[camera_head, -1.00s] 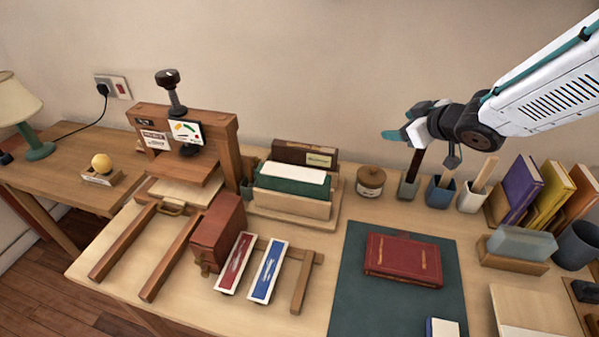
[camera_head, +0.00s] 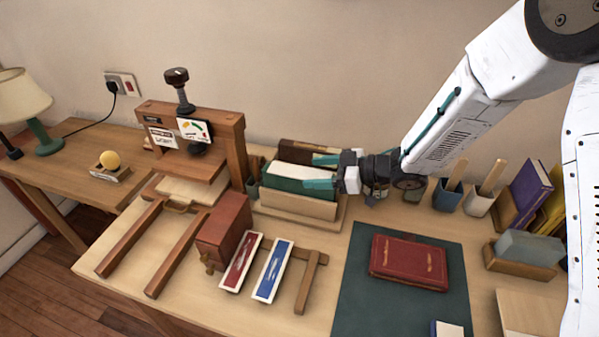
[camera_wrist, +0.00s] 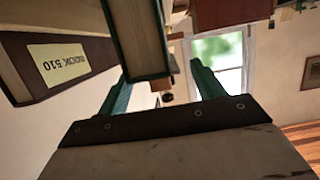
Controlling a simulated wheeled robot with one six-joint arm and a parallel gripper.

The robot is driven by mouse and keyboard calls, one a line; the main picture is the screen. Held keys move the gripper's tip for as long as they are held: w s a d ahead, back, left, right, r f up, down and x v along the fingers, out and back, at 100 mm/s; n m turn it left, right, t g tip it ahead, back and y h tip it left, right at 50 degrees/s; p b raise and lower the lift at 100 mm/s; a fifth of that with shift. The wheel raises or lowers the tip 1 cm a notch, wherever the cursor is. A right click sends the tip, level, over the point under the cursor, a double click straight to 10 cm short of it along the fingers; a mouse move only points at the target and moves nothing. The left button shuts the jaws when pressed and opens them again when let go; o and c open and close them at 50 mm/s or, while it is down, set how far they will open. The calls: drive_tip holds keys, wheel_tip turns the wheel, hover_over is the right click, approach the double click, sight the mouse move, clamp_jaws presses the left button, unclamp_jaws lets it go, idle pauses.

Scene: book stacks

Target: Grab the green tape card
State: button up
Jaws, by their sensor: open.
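I cannot make out a green tape card in either view. A red card (camera_head: 241,262) and a blue card (camera_head: 272,271), both white-edged, rest on a low wooden rack on the workbench. My gripper (camera_head: 320,171) is open, its teal fingers pointing left at the right end of a green book (camera_head: 285,184) in a wooden holder. In the wrist view the green-edged book (camera_wrist: 145,45) shows near the two fingers, with nothing seen gripped; whether they touch it I cannot tell.
A brown labelled book (camera_wrist: 60,72) stands behind the green one. A wooden press (camera_head: 190,130) and a reddish wood block (camera_head: 224,228) are to the left. A red book (camera_head: 408,262) lies on a dark green mat (camera_head: 370,305). Cups (camera_head: 447,195) stand right of my gripper.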

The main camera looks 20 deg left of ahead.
sight(302, 172)
drive_tip(key=x, duration=0.3)
drive_tip(key=c, duration=1)
drive_tip(key=shift+r, duration=0.1)
drive_tip(key=shift+c, duration=0.2)
